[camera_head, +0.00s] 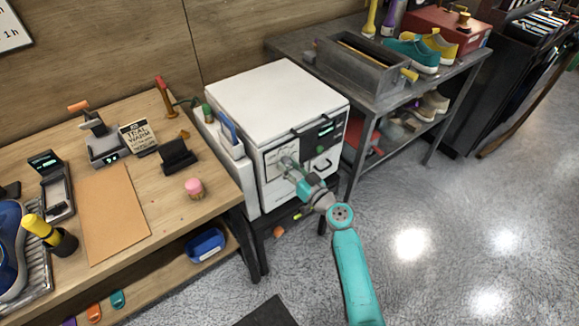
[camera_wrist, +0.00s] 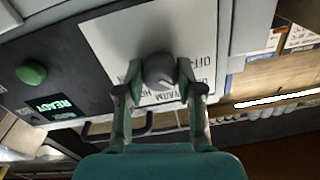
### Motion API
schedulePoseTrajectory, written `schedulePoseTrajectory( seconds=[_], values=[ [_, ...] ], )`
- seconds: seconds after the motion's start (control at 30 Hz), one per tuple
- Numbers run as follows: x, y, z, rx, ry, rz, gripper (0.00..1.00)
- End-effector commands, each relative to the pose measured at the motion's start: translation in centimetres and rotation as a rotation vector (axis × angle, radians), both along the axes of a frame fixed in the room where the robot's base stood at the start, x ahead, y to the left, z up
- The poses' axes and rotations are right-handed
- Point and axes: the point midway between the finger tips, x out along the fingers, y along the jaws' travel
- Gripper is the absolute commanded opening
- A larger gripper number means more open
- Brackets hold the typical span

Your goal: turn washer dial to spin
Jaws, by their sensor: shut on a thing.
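The white washer (camera_head: 270,92) stands between the wooden bench and the grey metal table. My gripper (camera_head: 291,166) reaches to its front panel, left of the black control strip. In the wrist view the round grey dial (camera_wrist: 159,68) sits between my two fingertips, and my gripper is shut on it. The dial is on a white label plate (camera_wrist: 110,52) whose printing appears upside down; "OFF" is readable and other words are partly hidden. A mark on the dial is too small to read surely. In the head view my gripper covers the dial.
The washer's panel also has a green button (camera_wrist: 31,72) and a lit display (camera_wrist: 54,107) reading "READY". A dark handle (camera_wrist: 118,130) lies close to my fingers. The wooden bench (camera_head: 115,200) is at left, the metal table (camera_head: 290,42) at right.

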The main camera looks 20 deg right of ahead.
Motion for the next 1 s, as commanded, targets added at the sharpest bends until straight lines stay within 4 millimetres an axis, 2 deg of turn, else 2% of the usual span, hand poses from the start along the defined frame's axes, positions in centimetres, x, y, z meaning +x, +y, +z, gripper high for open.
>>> schedulePoseTrajectory(
  seconds=[1.0],
  values=[
    [0.02, 0.13, 0.07, 0.915, 0.296, 0.0, 0.02]
  ],
)
